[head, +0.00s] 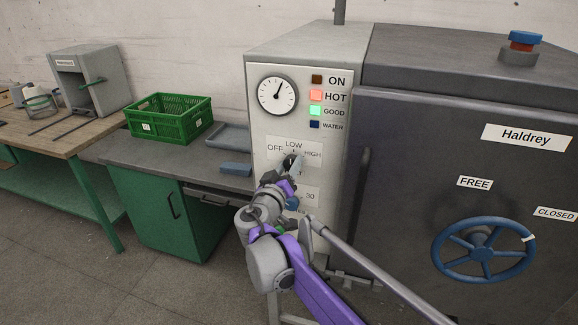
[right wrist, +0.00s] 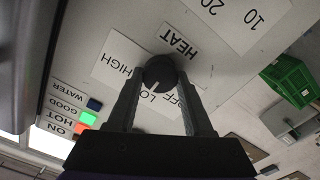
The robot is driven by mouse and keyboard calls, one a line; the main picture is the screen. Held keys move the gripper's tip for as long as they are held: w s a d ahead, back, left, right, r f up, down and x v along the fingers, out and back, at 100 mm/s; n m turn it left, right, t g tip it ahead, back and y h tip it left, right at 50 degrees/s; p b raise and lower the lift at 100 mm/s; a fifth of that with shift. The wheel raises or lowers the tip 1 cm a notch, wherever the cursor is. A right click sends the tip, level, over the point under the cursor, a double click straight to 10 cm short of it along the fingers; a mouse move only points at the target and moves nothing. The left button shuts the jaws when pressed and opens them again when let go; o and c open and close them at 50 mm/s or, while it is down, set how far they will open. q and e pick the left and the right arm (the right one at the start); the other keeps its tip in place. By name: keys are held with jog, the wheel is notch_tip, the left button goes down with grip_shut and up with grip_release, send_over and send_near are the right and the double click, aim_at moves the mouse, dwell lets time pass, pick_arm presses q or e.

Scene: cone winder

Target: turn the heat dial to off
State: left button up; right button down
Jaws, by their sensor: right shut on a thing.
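The heat dial (head: 291,159) is a small dark round knob on the cone winder's pale control panel, under the labels OFF, LOW and HIGH. In the right wrist view the dial (right wrist: 160,72) sits between my right gripper's (right wrist: 160,88) two fingers, which are shut on its sides. A white mark on the knob points toward the LOW label. In the head view my right gripper (head: 284,175) reaches the dial from below and partly covers it. The HEAT label shows in the right wrist view. My left gripper is not in view.
Above the dial are a round gauge (head: 277,96) and lamps; HOT (head: 316,95) and GOOD (head: 316,111) are lit. Another dial plate sits below, partly hidden by my arm. A blue handwheel (head: 484,249) stands out at right; a green crate (head: 168,118) is on the bench at left.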

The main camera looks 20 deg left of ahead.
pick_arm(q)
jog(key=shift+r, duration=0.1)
pick_arm(e)
jog(key=n+p, duration=0.1)
jog(key=n, duration=0.1)
jog(key=shift+r+n, duration=0.1)
jog(key=shift+n, duration=0.3)
jog(key=n+p, duration=0.1)
jog(key=n, duration=0.1)
jog(key=shift+n, duration=0.4)
jog(key=n+p, duration=0.1)
jog(key=n, duration=0.2)
jog(key=shift+a, duration=0.1)
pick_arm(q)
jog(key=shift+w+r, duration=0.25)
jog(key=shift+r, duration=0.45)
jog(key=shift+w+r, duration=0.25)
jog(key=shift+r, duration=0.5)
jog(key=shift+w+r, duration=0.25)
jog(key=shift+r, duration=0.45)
pick_arm(e)
jog(key=shift+f+n, duration=0.25)
jog(key=shift+n, duration=1.35)
jog(key=shift+c, duration=1.5)
grip_release()
